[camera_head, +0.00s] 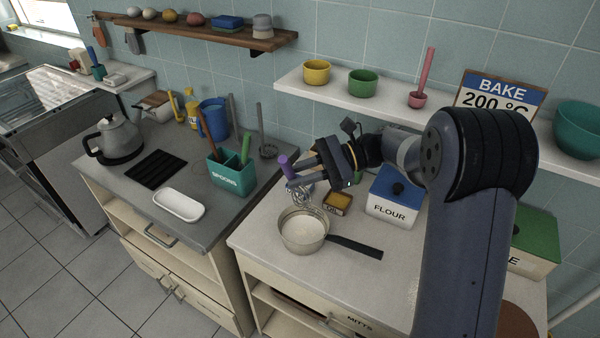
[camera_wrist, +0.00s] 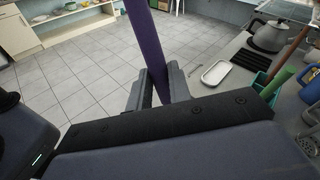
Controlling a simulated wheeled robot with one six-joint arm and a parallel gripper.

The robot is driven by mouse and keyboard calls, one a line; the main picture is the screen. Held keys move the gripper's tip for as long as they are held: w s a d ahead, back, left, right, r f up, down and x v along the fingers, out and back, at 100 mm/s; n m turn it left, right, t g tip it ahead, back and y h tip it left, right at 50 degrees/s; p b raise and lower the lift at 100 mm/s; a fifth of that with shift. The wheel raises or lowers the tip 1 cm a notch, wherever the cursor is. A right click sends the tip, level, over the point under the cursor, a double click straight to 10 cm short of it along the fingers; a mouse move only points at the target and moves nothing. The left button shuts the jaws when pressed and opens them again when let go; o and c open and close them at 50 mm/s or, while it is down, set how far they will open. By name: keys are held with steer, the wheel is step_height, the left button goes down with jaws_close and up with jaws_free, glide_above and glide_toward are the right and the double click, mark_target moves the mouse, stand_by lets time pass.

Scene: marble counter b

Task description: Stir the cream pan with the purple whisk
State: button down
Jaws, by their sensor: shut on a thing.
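The purple whisk (camera_head: 284,162) is in my gripper (camera_head: 297,177), which is shut on its handle. Its wire head (camera_head: 301,196) hangs just above the cream pan in the head view; whether it dips into the pan is hard to tell. In the wrist view the purple handle (camera_wrist: 146,40) stands between the two fingers of my gripper (camera_wrist: 155,88), and the wire head is hidden. The cream pan (camera_head: 304,247) is a metal pan with pale contents. It sits on the white counter, its black handle (camera_head: 355,246) pointing right.
A small brown box (camera_head: 338,203) and the flour box (camera_head: 391,198) stand close behind the pan. The teal spoons holder (camera_head: 232,177) is on the grey counter at left, near a white dish (camera_head: 179,204). A shelf (camera_head: 300,84) runs along the wall above. The counter in front of the pan is clear.

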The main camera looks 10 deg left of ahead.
step_height(320, 180, down, 11)
steer(key=b, duration=0.7)
steer(key=shift+w+f, duration=0.15)
steer(key=shift+f, duration=0.05)
steer(key=shift+w+d, duration=0.1)
stand_by(0.5)
